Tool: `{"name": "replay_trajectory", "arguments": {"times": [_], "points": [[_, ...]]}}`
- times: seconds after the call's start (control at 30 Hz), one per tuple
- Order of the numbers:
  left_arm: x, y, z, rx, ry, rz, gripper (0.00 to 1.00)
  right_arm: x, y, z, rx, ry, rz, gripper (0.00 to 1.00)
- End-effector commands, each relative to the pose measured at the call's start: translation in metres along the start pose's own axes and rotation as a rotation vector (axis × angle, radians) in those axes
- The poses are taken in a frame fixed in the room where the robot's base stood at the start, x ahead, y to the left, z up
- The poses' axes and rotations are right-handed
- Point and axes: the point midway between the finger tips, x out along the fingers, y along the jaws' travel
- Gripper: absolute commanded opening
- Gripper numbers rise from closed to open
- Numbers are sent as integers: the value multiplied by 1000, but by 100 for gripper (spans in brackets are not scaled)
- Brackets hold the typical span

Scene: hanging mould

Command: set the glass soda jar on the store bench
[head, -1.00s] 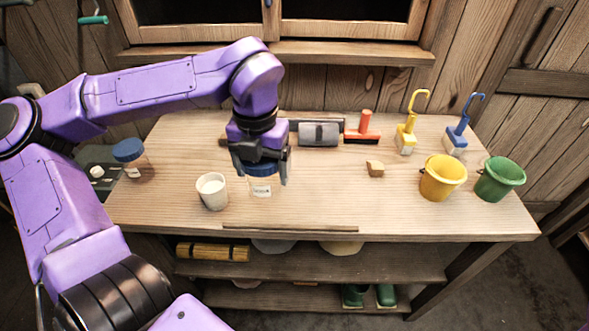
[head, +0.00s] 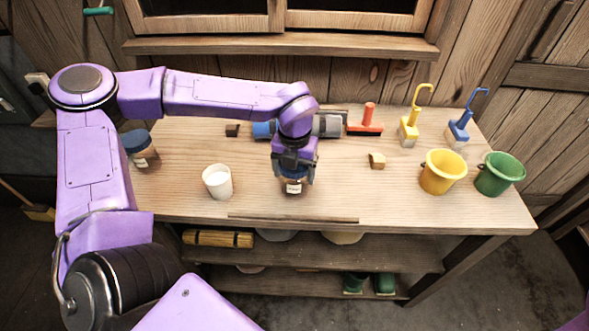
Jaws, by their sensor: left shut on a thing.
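My left gripper (head: 293,178) is shut on a small jar (head: 292,188) with a pale label, over the front middle of the wooden bench (head: 400,205). The fingers hide the jar's upper part. I cannot tell whether its base touches the bench top. The label is too small to read surely. Another jar (head: 141,150), with a blue lid and brownish contents, is at the bench's left end, partly behind my left arm. My right gripper is not in view.
A white cup (head: 217,182) stands left of the held jar. A tan block (head: 377,160), red-handled brush (head: 367,122), yellow bucket (head: 442,173), green bucket (head: 498,175) and yellow and blue brushes are to the right. A blue object (head: 264,130) lies behind.

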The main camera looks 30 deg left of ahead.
Motion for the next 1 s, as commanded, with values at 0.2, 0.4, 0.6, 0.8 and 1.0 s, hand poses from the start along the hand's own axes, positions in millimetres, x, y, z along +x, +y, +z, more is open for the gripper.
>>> {"name": "replay_trajectory", "arguments": {"times": [0.2,0.4,0.6,0.8,1.0], "points": [[2,0,0,0,1,1,100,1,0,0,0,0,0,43],[-4,0,0,0,0,0,100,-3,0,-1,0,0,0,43],[-42,0,1,-1,-6,-1,100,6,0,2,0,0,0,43],[-92,0,0,-1,-4,-1,100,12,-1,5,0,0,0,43],[-119,0,0,-1,0,1,100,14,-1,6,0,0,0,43]]}}
